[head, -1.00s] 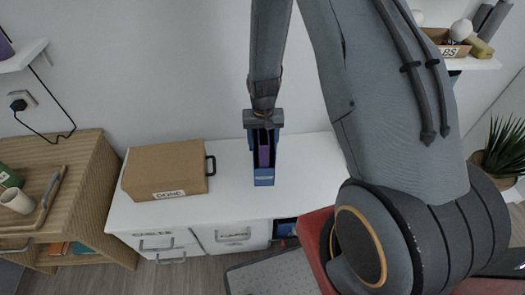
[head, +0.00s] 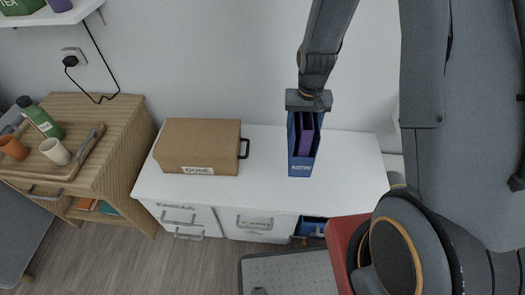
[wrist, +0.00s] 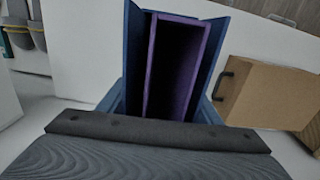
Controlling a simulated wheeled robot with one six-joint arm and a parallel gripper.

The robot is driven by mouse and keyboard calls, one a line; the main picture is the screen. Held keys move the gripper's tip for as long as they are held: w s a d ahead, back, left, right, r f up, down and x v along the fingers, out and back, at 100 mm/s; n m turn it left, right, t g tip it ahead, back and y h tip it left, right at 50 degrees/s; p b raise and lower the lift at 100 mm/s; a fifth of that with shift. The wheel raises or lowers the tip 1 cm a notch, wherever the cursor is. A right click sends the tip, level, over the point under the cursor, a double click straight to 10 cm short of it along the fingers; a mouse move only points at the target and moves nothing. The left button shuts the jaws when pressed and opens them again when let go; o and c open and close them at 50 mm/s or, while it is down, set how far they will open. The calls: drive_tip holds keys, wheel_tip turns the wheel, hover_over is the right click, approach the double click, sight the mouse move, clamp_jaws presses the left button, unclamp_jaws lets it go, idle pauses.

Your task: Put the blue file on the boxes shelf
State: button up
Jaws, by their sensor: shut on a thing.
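I cannot pick out a shelf marked for boxes.
A brown box (head: 200,145) labelled DONE, with a black handle, stands on the white desk (head: 350,175) left of the file. Labelled drawers (head: 262,225) are below. A wooden cabinet (head: 85,140) with a tray and cups is at left; a white wall shelf (head: 55,17) hangs above it.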

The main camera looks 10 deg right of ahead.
drive_tip(key=shift+m, duration=0.3)
drive_tip(key=f, duration=1.1)
drive_tip(key=shift+w+a, duration=0.1)
drive_tip(key=shift+w, duration=0.25)
drive_tip(key=shift+f+b, duration=0.1)
drive_tip(key=shift+b, duration=0.25)
drive_tip(key=o, duration=1.6)
